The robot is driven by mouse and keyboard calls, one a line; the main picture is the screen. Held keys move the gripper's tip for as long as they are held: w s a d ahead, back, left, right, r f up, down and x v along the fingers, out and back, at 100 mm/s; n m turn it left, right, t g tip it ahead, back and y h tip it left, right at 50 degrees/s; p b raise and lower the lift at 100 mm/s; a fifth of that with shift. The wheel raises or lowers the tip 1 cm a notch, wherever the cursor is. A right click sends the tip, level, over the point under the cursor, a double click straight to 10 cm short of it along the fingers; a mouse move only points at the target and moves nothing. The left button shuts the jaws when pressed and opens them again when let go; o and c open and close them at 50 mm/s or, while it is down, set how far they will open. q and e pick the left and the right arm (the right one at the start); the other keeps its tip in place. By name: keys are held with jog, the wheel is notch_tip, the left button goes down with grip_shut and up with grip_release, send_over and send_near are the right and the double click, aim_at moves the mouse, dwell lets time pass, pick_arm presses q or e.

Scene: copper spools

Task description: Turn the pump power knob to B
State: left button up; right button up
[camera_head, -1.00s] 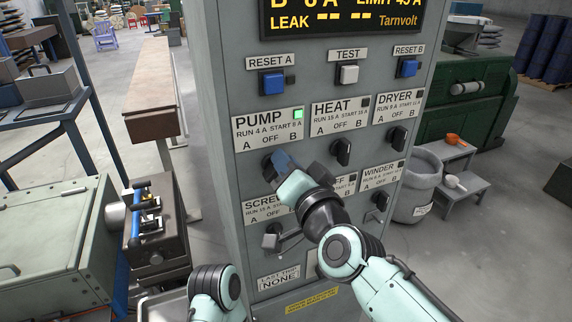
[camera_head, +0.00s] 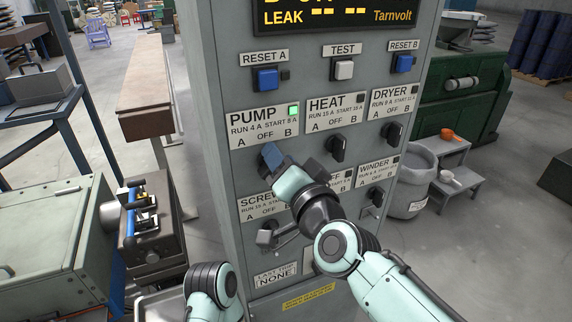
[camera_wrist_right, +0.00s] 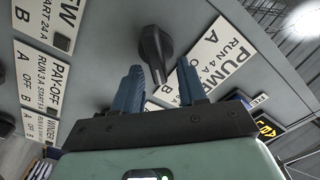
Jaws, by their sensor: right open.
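The pump plate (camera_head: 263,124) is on the grey panel, marked A, OFF and B, with its green lamp lit. It also shows in the right wrist view (camera_wrist_right: 231,55). My right gripper (camera_head: 289,160) is just below this plate and hides the pump knob in the head view. In the right wrist view, the dark pump knob (camera_wrist_right: 156,48) stands between the two blue fingers of the open gripper (camera_wrist_right: 160,85). I see no finger clearly pressing on it. The knob's exact setting is hard to read. Only part of my left arm shows, without its gripper.
The heat knob (camera_head: 337,147) and dryer knob (camera_head: 392,132) are to the right. The screw knob (camera_head: 265,237) is below. Blue reset A (camera_head: 267,79) and white test (camera_head: 343,69) buttons are above. A grey bin (camera_head: 409,190) stands right of the panel.

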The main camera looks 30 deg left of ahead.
jog(key=v, duration=1.3)
jog(key=shift+s, duration=0.1)
